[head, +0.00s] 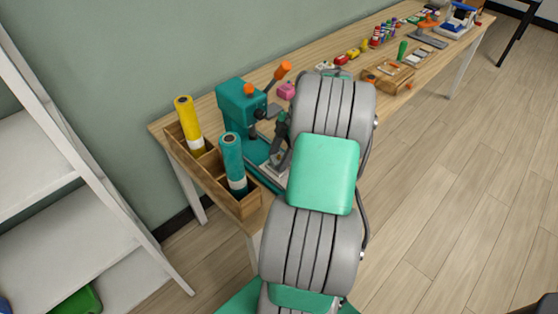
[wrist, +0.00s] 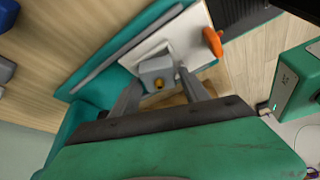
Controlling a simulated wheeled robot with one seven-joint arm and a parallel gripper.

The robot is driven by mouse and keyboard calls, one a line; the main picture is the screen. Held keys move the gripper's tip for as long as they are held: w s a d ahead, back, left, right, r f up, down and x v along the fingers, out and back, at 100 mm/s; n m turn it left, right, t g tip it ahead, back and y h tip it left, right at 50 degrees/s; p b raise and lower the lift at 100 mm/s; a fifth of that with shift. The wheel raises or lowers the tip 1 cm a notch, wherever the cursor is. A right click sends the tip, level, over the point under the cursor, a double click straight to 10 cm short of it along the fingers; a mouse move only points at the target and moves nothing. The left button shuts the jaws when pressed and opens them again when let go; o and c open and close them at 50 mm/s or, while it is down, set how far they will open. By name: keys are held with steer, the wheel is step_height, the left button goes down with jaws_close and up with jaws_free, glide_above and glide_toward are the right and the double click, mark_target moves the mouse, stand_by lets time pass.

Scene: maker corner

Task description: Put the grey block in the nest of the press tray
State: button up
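The grey block (wrist: 157,72), with a small brass-coloured spot on its face, sits between my gripper's fingertips (wrist: 159,78) in the wrist view. The fingers lie close against both its sides. Behind it is the pale plate of the press tray (wrist: 192,28), with an orange handle (wrist: 212,41) at its edge. The nest is not clearly seen, and I cannot tell whether the block touches the plate. In the head view my gripper (head: 277,150) is beside the teal press (head: 235,105), partly hidden by my arm, above the pale tray plate (head: 272,173).
A wooden bin (head: 215,180) with a yellow roll (head: 188,125) and a teal roll (head: 232,160) stands at the bench's near end. Small tools and a wooden tray (head: 388,76) stand farther along the bench. Floor at right is clear.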

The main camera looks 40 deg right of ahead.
jaws_close()
stand_by(0.3)
